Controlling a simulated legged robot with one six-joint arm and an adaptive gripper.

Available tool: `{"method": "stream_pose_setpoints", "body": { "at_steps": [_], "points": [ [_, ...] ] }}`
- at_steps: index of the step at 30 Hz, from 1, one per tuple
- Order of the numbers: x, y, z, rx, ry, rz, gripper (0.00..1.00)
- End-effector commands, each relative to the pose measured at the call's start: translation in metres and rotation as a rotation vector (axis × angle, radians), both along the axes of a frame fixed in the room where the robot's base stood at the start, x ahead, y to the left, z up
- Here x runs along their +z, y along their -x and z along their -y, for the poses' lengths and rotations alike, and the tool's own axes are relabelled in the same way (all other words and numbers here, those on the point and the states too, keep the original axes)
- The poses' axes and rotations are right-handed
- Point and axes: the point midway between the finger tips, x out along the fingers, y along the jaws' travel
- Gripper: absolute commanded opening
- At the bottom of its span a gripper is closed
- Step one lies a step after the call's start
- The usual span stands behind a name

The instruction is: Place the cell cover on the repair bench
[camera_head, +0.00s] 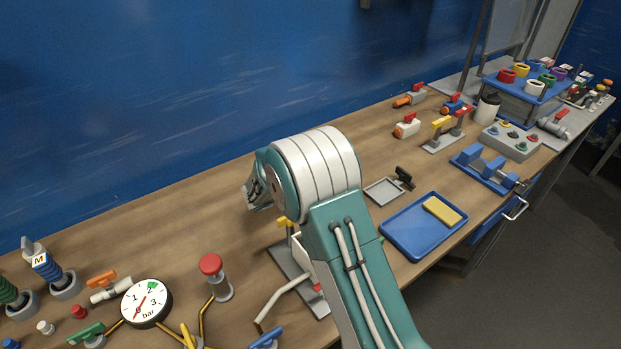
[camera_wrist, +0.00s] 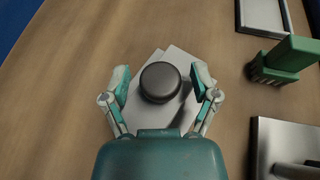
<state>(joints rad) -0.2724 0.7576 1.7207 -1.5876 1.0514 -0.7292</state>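The likely cell cover is a pale plate (camera_wrist: 172,60) with a dark round knob (camera_wrist: 160,82), seen in the wrist view against the wooden bench (camera_wrist: 60,75). My gripper (camera_wrist: 162,80) has one finger on each side of the knob, with a small gap visible on both sides. The fingers are open and do not appear to pinch it. I cannot tell whether the plate touches the bench top. In the head view my gripper (camera_head: 255,193) is low over the bench (camera_head: 180,222), mostly behind my wrist.
In the wrist view a green block (camera_wrist: 290,55), a framed tray (camera_wrist: 262,18) and a metal plate (camera_wrist: 285,135) lie to the right. In the head view a pressure gauge (camera_head: 146,303) and red-knobbed valve (camera_head: 211,266) stand left; a blue tray (camera_head: 405,235) lies right.

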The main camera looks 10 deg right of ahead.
Motion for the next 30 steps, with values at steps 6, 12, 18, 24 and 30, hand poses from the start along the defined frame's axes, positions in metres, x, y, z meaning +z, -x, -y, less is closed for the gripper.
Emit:
{"method": "stream_pose_setpoints", "body": {
  "at_steps": [6, 12, 18, 24, 30],
  "points": [
    [0.0, 0.0, 0.0, 0.0, 0.0, 0.0, 0.79],
    [0.008, 0.007, -0.012, 0.005, 0.0, 0.002, 0.79],
    [0.024, 0.03, -0.044, 0.005, 0.0, 0.001, 0.79],
    [0.039, 0.051, -0.073, 0.004, -0.001, 0.001, 0.79],
    [0.047, 0.063, -0.088, 0.002, 0.0, 0.001, 0.79]
  ]
}}
